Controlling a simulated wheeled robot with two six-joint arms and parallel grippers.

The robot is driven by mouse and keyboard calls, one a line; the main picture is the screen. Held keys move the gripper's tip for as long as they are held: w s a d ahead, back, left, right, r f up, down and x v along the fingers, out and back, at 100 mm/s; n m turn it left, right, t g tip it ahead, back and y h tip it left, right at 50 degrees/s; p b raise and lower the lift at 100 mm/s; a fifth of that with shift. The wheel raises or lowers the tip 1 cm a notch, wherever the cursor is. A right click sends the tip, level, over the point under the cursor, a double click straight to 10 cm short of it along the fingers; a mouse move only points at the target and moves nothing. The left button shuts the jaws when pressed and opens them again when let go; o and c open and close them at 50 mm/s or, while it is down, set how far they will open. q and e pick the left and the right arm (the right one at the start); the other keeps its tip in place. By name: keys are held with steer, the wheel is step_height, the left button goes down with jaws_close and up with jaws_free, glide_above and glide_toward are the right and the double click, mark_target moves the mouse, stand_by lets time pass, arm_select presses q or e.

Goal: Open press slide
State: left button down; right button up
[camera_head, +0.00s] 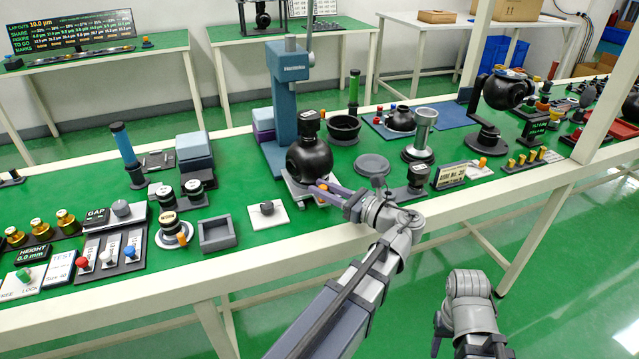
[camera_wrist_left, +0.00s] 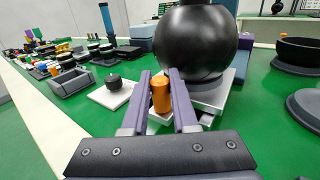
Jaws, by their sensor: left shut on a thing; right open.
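The press has a tall blue column (camera_head: 284,110). A large black ball-shaped body (camera_head: 309,158) sits at the front of it, and this ball also fills the top of the left wrist view (camera_wrist_left: 196,43). A pale metal slide plate (camera_head: 296,190) lies under the ball, and its edge shows in the left wrist view (camera_wrist_left: 214,100). A small orange knob (camera_wrist_left: 160,95) stands upright at the plate's near side. My left gripper (camera_head: 321,188) is shut on the orange knob, a purple finger on each side. My right arm shows at the lower right, but its fingers cannot be made out.
A white block with a dark knob (camera_head: 267,214) and an open grey tray (camera_head: 217,233) stand left of the press. A round grey disc (camera_head: 372,165) on a stand and a black bowl (camera_head: 343,128) stand to its right. The bench's white front edge (camera_head: 250,262) runs below.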

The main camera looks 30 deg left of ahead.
arm_select(q)
steer(key=shift+s+d, duration=0.5)
steer(key=shift+d, duration=0.05)
steer(key=shift+f, duration=0.1)
steer(key=c, duration=1.1)
jaws_free()
steer(key=shift+c, duration=0.2)
steer(key=shift+o, duration=0.8)
steer(key=shift+d, duration=0.1)
steer(key=shift+s+d, duration=0.15)
steer(key=shift+d, duration=1.15)
steer(key=shift+s+d, duration=0.2)
steer(key=shift+d, duration=1.05)
steer(key=shift+s+d, duration=0.15)
steer(key=shift+d, duration=1.15)
